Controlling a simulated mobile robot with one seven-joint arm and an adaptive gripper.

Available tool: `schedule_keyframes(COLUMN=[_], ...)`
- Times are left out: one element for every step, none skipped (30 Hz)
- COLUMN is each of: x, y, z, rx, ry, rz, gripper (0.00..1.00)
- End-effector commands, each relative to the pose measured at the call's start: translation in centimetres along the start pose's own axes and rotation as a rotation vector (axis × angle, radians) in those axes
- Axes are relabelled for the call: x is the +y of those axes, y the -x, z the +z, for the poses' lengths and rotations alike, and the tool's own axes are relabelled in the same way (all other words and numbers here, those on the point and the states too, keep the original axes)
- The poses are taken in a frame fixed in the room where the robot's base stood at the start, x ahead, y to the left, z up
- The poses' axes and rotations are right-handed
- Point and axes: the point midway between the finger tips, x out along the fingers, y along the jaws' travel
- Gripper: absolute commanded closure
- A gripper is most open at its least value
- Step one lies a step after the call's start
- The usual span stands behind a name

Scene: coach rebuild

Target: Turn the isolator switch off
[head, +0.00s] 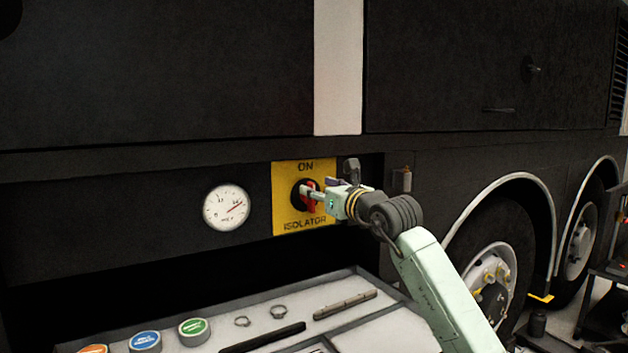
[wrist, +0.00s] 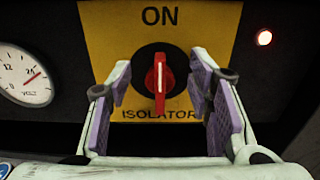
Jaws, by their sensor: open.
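The red isolator switch handle (wrist: 159,84) stands upright on a round black base (wrist: 142,75) in the middle of a yellow plate (wrist: 215,25) marked ON above and ISOLATOR below. In the head view the red handle (head: 311,197) is partly hidden by my gripper (head: 308,194), which is right in front of the yellow plate (head: 286,222). In the wrist view my gripper (wrist: 162,95) is open, with one purple-padded finger on each side of the handle. A gap shows between each finger and the handle.
A round volt gauge (head: 226,207) is left of the plate. A small lamp (wrist: 264,38) glows right of it. Below is a tray (head: 270,295) with coloured round lids (head: 145,341), rings and rods. Wheels (head: 490,270) stand at right.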

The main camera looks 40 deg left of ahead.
Motion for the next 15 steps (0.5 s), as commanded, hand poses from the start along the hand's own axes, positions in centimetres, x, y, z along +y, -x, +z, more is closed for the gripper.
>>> schedule_keyframes(x=[0.1, 0.0, 0.0, 0.0, 0.0, 0.0, 0.0, 0.0, 0.0, 0.0, 0.0, 0.0, 0.0, 0.0, 0.0], y=[-0.8, -1.2, -1.6, -1.9, -2.2, -2.4, -2.6, -2.7, -2.8, -2.8, -2.8, -2.8, -2.8, -2.8, -2.8], z=[0.3, 0.2, 0.2, 0.2, 0.2, 0.1, 0.1, 0.0, 0.0, 0.0, 0.0, -0.1, -0.1, -0.1, -0.1], rx=[0.002, 0.002, 0.001, 0.001, 0.000, 0.000, 0.000, 0.000, 0.000, 0.000, 0.000, 0.000, 0.000, 0.000, 0.000], ry=[-0.001, -0.001, -0.001, -0.001, -0.001, -0.001, -0.001, -0.001, -0.001, -0.001, 0.000, 0.000, 0.000, 0.000, 0.000], rz=[0.001, 0.001, 0.000, 0.000, 0.000, 0.000, 0.000, 0.000, 0.000, 0.000, 0.000, 0.000, 0.000, 0.000, 0.000], gripper=[0.53, 0.53, 0.53, 0.53, 0.53, 0.53, 0.53, 0.53, 0.53, 0.53, 0.53, 0.53, 0.53, 0.53, 0.53])
